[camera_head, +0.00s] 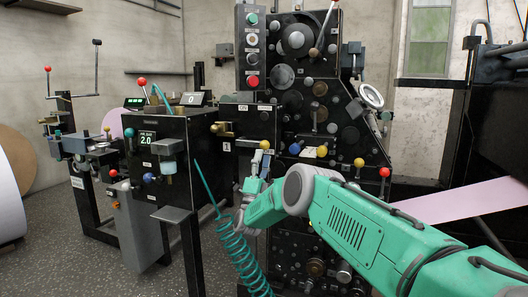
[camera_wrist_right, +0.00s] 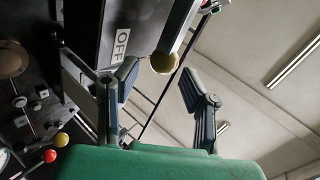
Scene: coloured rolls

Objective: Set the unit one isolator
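The unit one isolator is a dark box with an ON label (camera_head: 242,107) on top and a plate marked 1 (camera_head: 227,146) beside it. A yellow ball knob (camera_head: 265,144) shows just above my right gripper (camera_head: 258,165). In the right wrist view, a yellow ball (camera_wrist_right: 163,63) sits at the end of a bar, beside an OFF label (camera_wrist_right: 121,43). My right gripper's two fingers (camera_wrist_right: 158,88) are spread apart, with the ball near the gap between their tips. I cannot tell whether they touch it. My left gripper is not in view.
A black machine panel (camera_head: 290,75) with several dials and knobs stands behind. A red-topped lever (camera_head: 384,172) and a yellow knob (camera_head: 359,162) are close to my right arm. A coiled green hose (camera_head: 238,250) hangs left of it. A pink web (camera_head: 460,203) runs at the right.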

